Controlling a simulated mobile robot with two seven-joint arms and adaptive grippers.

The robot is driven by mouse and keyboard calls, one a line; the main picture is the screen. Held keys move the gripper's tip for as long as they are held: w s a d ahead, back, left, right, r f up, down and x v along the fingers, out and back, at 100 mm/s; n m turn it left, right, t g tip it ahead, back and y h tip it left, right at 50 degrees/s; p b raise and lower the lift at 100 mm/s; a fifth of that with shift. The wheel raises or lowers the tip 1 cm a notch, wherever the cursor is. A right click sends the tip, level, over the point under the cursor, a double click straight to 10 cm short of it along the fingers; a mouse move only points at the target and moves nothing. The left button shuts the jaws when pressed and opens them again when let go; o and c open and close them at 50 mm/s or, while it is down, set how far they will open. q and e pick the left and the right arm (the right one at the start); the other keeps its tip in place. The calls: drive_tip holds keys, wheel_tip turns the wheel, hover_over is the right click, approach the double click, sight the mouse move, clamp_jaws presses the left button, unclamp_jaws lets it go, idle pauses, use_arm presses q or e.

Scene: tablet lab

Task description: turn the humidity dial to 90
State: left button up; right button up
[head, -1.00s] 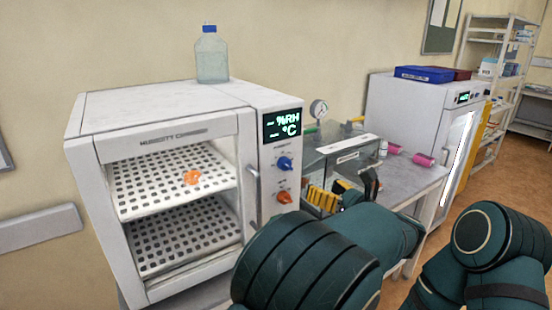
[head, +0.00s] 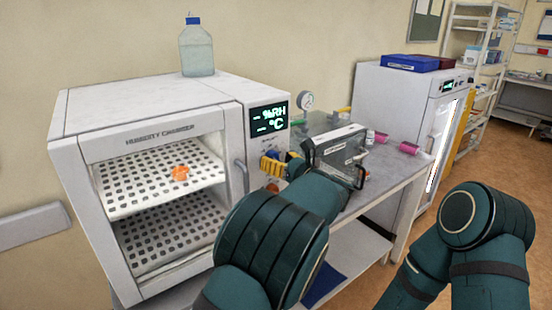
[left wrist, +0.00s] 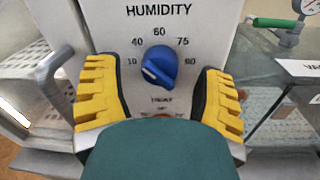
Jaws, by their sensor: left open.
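The humidity dial (left wrist: 159,67) is a blue knob on the chamber's front panel (left wrist: 195,25), with numbers printed around it. Its white pointer mark points to the left, toward the 10 side. My left gripper (head: 283,163) is at the panel, below the display. In the left wrist view its two yellow fingers (left wrist: 158,85) stand open on either side of the dial, with gaps to it. The dial is largely hidden by the gripper in the head view. The display (head: 269,119) shows dashes before %RH and °C. My right gripper is out of view.
An orange heat knob (head: 272,187) sits below the dial. The chamber's door handle (head: 241,176) is left of the panel. A grey-lidded box (head: 338,140) and a gauge (head: 306,101) stand close on the right. A bottle (head: 197,52) stands on top of the chamber.

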use_arm(q)
drive_tip(key=shift+w+a, duration=0.3)
clamp_jaws()
